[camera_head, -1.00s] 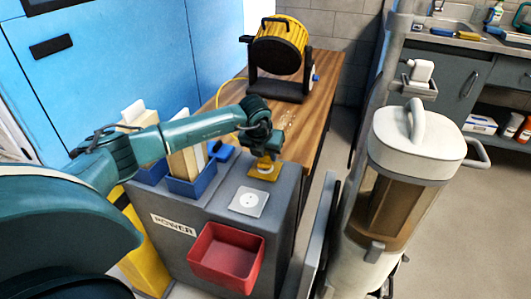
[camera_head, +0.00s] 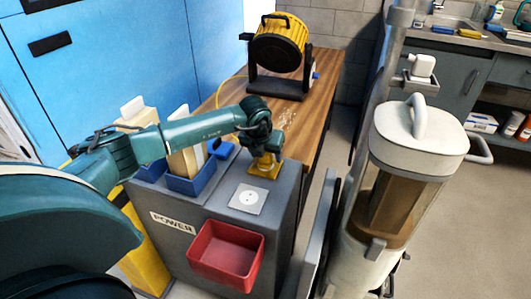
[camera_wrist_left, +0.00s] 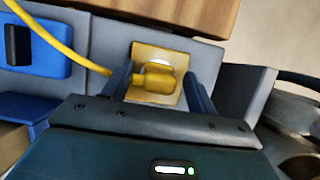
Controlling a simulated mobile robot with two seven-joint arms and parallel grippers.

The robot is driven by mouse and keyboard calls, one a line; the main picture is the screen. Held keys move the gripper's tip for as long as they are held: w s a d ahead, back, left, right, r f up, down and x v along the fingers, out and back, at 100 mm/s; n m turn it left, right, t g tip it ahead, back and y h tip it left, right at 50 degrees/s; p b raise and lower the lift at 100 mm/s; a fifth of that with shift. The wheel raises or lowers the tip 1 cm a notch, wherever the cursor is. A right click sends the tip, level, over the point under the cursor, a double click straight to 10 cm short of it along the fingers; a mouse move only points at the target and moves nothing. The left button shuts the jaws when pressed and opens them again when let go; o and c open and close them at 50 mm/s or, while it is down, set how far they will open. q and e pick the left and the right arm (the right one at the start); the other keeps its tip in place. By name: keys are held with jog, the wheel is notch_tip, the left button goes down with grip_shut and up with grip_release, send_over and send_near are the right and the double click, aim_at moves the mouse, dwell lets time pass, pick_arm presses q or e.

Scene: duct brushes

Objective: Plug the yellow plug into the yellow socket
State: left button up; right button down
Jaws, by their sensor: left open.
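The yellow plug (camera_wrist_left: 153,84) sits at the yellow socket (camera_wrist_left: 174,97) on top of the grey power box, with its yellow cable (camera_wrist_left: 66,50) running off to the left in the left wrist view. I cannot tell how deep the plug sits; some white of the socket face shows beyond it. My left gripper (camera_wrist_left: 158,84) is open, with one finger on each side of the plug. In the head view my left gripper (camera_head: 264,158) is right above the yellow socket (camera_head: 263,174) and hides most of the plug. My right gripper is not in view.
A white socket (camera_head: 248,199) is nearer on the grey box (camera_head: 285,205). A red bin (camera_head: 227,255) hangs on its front. Blue holders (camera_head: 190,184) stand at left. A yellow drum-shaped machine (camera_head: 279,43) stands on the wooden bench (camera_head: 313,105) behind.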

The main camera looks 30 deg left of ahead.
pick_arm(q)
jog(key=p+v, duration=0.1)
jog(key=v, duration=1.2)
jog(key=shift+p, duration=0.4)
jog(key=shift+d, duration=0.1)
